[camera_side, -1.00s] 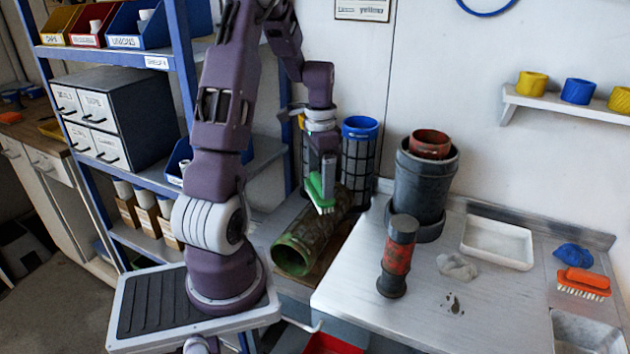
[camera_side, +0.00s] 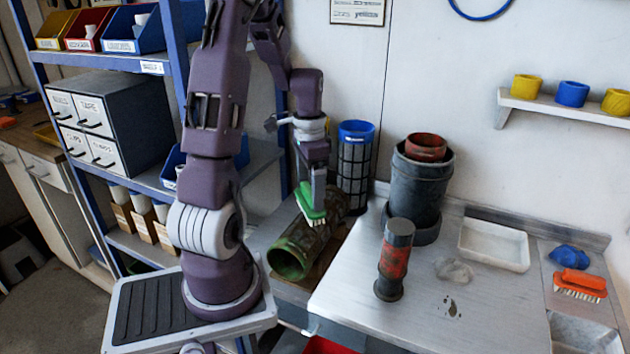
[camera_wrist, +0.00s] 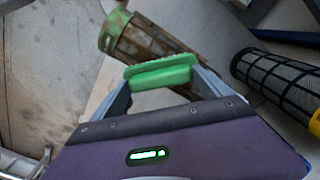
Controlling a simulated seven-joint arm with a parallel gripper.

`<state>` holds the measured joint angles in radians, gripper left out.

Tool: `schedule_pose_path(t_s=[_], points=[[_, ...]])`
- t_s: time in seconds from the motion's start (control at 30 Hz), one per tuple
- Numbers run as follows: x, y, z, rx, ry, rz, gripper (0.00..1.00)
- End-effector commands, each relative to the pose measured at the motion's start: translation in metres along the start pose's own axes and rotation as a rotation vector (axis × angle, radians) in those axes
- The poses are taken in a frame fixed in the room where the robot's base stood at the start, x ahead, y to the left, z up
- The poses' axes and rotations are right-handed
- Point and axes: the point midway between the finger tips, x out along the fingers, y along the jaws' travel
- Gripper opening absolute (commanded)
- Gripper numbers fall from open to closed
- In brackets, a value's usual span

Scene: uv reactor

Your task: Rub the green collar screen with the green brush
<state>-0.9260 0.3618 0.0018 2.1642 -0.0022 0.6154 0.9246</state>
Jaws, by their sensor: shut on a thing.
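The green collar screen (camera_side: 310,240) lies on its side, brown and dirty, with its green collar (camera_side: 287,262) toward the front left. It also shows beyond the brush in the wrist view (camera_wrist: 150,50). My gripper (camera_side: 311,190) is shut on the green brush (camera_side: 309,208) just above the screen's middle. The brush also shows across the fingertips in the wrist view (camera_wrist: 160,70). Its pale bristles point down and overlap the screen in the side view. I cannot tell whether they touch it.
A blue-collared mesh screen (camera_side: 356,165) stands upright behind. A dark mesh screen with a yellow end shows in the wrist view (camera_wrist: 275,82). To the right are a red-black cylinder (camera_side: 395,260), a grey vessel (camera_side: 420,185), a white tray (camera_side: 494,246) and an orange brush (camera_side: 580,282).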

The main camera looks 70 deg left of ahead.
Motion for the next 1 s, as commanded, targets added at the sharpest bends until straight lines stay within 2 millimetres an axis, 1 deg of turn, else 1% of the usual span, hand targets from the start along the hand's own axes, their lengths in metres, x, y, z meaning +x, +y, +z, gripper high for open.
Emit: schedule_pose_path(t_s=[0.43, 0.5, 0.53, 0.6, 1.0], points=[[0.000, 0.029, 0.029, 0.000, -0.001, 0.001, 0.56], [-0.007, 0.027, 0.028, 0.001, 0.002, -0.003, 0.56], [0.002, 0.027, 0.028, 0.001, -0.001, 0.001, 0.56], [-0.007, 0.026, 0.027, 0.001, 0.002, -0.004, 0.56], [-0.044, 0.027, 0.027, 0.002, 0.002, -0.003, 0.56]])
